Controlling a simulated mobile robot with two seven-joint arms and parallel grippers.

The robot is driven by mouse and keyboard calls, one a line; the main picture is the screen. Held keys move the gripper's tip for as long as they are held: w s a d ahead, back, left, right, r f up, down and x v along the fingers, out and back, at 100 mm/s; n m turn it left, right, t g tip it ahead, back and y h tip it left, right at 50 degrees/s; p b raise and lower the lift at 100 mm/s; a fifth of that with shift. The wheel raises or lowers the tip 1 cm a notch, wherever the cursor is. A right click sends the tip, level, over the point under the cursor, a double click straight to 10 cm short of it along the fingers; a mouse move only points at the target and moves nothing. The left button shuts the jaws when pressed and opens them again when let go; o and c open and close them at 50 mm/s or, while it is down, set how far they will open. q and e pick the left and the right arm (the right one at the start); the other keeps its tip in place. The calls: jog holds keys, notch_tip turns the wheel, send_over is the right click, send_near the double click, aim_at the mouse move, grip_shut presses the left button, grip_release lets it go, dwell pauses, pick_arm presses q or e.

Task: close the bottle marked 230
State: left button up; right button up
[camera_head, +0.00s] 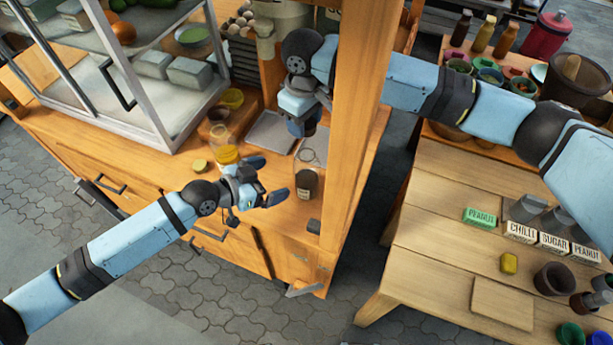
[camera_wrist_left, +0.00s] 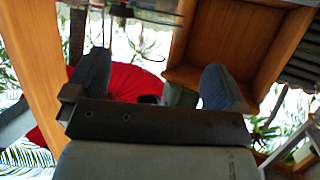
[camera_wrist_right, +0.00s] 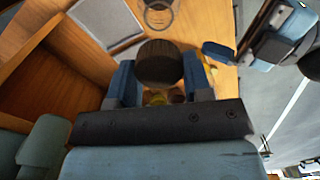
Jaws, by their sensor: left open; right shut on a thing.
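A clear glass bottle (camera_head: 307,184) with dark contents and a small label stands on the wooden counter near its right end. The label is too small to read, so I cannot confirm 230. My right gripper (camera_head: 303,126) hangs above and behind the bottle, pointing down. In the right wrist view, it is shut on a dark, round, ribbed cap (camera_wrist_right: 158,63). A glass rim (camera_wrist_right: 158,12) shows apart from the cap. My left gripper (camera_head: 267,180) is open and empty, left of the bottle; its wrist view shows nothing between the fingers (camera_wrist_left: 155,88).
A yellow-topped jar (camera_head: 227,154) and a small yellowish disc (camera_head: 200,166) are left of the bottle. A grey tray (camera_head: 271,132) lies behind. A wooden post (camera_head: 350,140) rises close on the right. A glass display case (camera_head: 150,80) occupies the counter's left.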

aim_at(295, 171)
pick_arm(q)
jog(key=x, duration=1)
jog(key=shift+w+d+f, duration=0.1)
jog(key=shift+d+f, duration=0.05)
jog(key=shift+d, duration=0.1)
jog(key=c, duration=1.3)
pick_arm(e)
jog(key=shift+f, duration=2.55)
jog(key=shift+f, duration=0.9)
jog(key=shift+f, duration=0.5)
